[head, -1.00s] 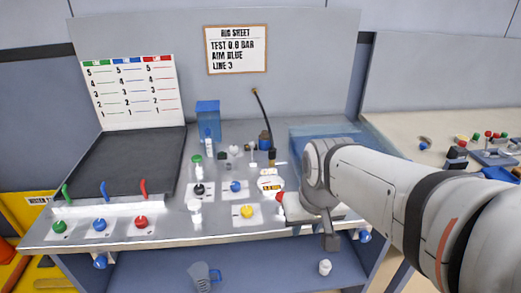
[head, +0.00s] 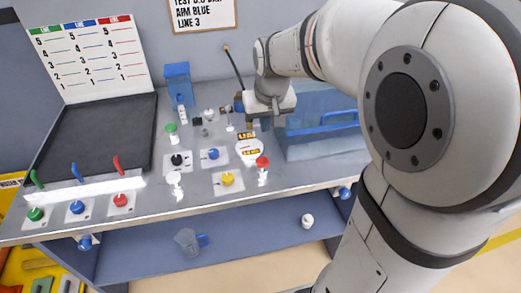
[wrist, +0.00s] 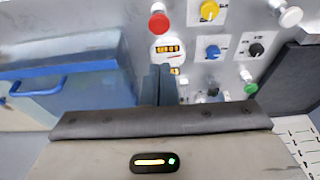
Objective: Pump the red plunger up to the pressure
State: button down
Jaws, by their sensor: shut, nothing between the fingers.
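The red plunger (head: 262,162) stands upright on a white body at the bench's front right. Its red knob also shows at the top of the wrist view (wrist: 158,22). A round white gauge (head: 249,149) with a lit amber display sits just behind it; it also shows in the wrist view (wrist: 167,48), its digits too small to read surely. My gripper (head: 265,124) hangs above the bench behind the plunger and gauge, apart from the plunger. In the wrist view its dark fingers (wrist: 158,72) are together and empty.
A blue translucent tank (head: 310,140) is right of my gripper. Yellow (head: 227,180), blue (head: 213,154) and black (head: 177,159) knobs and a green-capped post (head: 171,128) are to the left. A black hose (head: 234,65) rises behind. A rig sheet (head: 203,12) hangs on the wall.

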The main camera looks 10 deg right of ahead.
jog(key=p, duration=0.1)
send_near(263, 162)
jog(key=x, duration=0.2)
jog(key=w+x, duration=0.1)
jog(key=x, duration=0.2)
jog(key=shift+w, duration=0.2)
jog(key=shift+f, duration=0.75)
notch_tip(263, 162, down, 3)
jog(key=shift+r+b, duration=0.1)
jog(key=shift+b, duration=1.1)
jog(key=shift+s, duration=0.1)
jog(key=shift+r, duration=0.1)
